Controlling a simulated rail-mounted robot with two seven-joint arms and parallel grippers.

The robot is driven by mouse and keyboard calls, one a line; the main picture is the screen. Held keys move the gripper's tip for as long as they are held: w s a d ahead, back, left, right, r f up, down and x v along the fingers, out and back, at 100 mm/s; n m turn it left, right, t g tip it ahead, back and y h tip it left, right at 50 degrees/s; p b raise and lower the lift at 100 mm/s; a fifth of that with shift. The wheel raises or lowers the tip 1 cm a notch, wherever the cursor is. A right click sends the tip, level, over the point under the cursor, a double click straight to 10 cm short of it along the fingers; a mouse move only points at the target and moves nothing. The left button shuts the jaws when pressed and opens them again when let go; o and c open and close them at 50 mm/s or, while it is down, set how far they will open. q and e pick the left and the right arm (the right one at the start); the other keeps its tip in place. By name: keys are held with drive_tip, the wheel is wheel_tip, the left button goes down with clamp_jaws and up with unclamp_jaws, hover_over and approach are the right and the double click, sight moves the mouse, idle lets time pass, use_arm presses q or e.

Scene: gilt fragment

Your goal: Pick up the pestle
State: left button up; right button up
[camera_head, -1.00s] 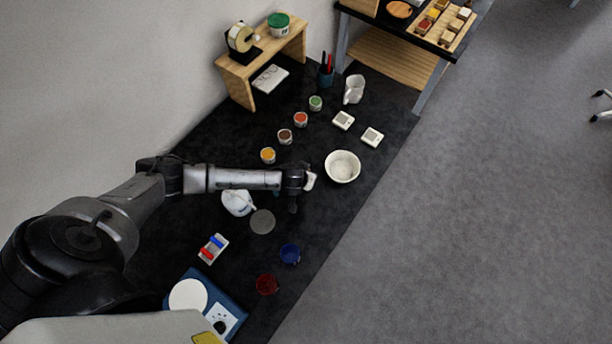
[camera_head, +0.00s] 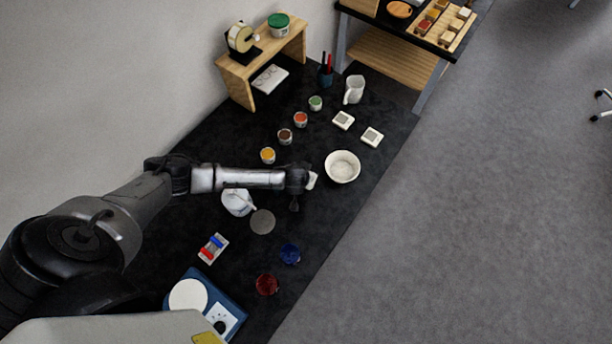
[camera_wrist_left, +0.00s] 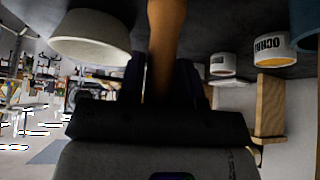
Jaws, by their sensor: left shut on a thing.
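My left gripper (camera_head: 296,200) is beside the white mortar bowl (camera_head: 342,167), a little to its left. In the left wrist view its fingers (camera_wrist_left: 165,80) are shut on the brown wooden handle of the pestle (camera_wrist_left: 166,40). The far end of the pestle runs out of that view at the top. In the head view the arm and hand mostly hide the pestle. The bowl also shows in the wrist view (camera_wrist_left: 92,38), apart from the fingers. My right gripper is in neither view.
Several small pigment jars stand behind the arm, among them a yellow one (camera_head: 268,155).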

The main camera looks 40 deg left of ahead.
use_arm(q)
drive_tip(key=shift+c, duration=1.2)
drive_tip(key=shift+r, duration=0.55)
wheel_tip(320, 180, up, 3)
drive_tip(key=shift+f, duration=0.15)
drive_tip(key=d+r+b, duration=0.2)
drive_tip(key=d+r, duration=0.5)
drive_tip(key=d, duration=0.4)
drive_tip(key=shift+s+d+r, duration=0.15)
drive_tip(key=shift+d, duration=0.2)
